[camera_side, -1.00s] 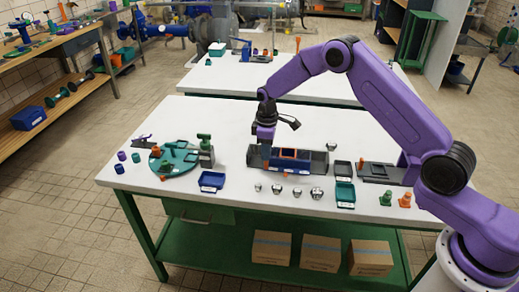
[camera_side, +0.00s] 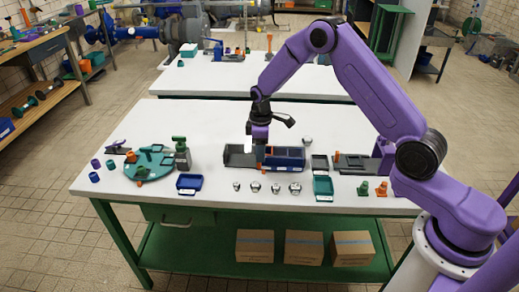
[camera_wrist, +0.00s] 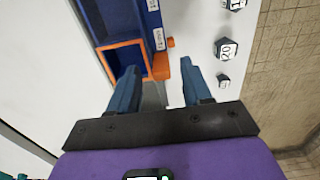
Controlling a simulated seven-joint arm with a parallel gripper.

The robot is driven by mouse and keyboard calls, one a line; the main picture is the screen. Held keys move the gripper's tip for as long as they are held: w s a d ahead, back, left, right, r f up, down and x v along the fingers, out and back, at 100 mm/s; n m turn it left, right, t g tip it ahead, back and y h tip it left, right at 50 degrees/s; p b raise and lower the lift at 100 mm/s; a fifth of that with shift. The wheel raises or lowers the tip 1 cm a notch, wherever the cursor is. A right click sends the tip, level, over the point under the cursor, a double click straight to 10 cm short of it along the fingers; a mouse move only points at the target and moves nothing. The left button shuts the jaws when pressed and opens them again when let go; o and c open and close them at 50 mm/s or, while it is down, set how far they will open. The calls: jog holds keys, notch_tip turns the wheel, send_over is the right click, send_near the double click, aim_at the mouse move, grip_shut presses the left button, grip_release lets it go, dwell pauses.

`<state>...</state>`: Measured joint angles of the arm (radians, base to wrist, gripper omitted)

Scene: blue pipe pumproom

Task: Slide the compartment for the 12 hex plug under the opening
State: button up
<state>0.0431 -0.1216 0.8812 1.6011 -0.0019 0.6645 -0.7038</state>
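The dark grey rail (camera_side: 237,154) lies on the white table with the blue compartment slider (camera_side: 289,156) in its right part. Its left part is bare. In the wrist view the blue slider (camera_wrist: 101,18) has white labels along its edge, too small to read surely. A square orange frame (camera_wrist: 146,62) surrounds an opening with blue below it. An orange tab (camera_wrist: 161,74) sticks out beside the frame. My gripper (camera_side: 260,155) is low at the slider's left end. In the wrist view my gripper's (camera_wrist: 160,68) fingers stand apart, the tab between them; contact is unclear.
Several silver numbered plugs (camera_side: 275,188) stand in front of the rail. A blue tray (camera_side: 189,184) is left of them, a teal tray (camera_side: 323,187) right. Small green and orange pieces (camera_side: 381,189) stand right.

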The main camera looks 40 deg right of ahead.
jog(key=shift+a, duration=0.1)
notch_tip(320, 180, up, 17)
jog(key=shift+r, duration=0.2)
dwell(0.5)
jog(key=s+a+r+n, duration=0.1)
jog(key=s+a, duration=0.3)
jog(key=s, duration=0.5)
jog(key=s+a+r+n, duration=0.15)
jog(key=s+a, duration=0.25)
jog(key=s, duration=0.5)
jog(key=s+d+f, duration=0.1)
jog(key=s+d, duration=0.1)
jog(key=s, duration=0.8)
jog(key=s+d+f+n, duration=0.1)
jog(key=s+d, duration=0.2)
jog(key=s, duration=0.8)
jog(key=shift+s+d, duration=0.3)
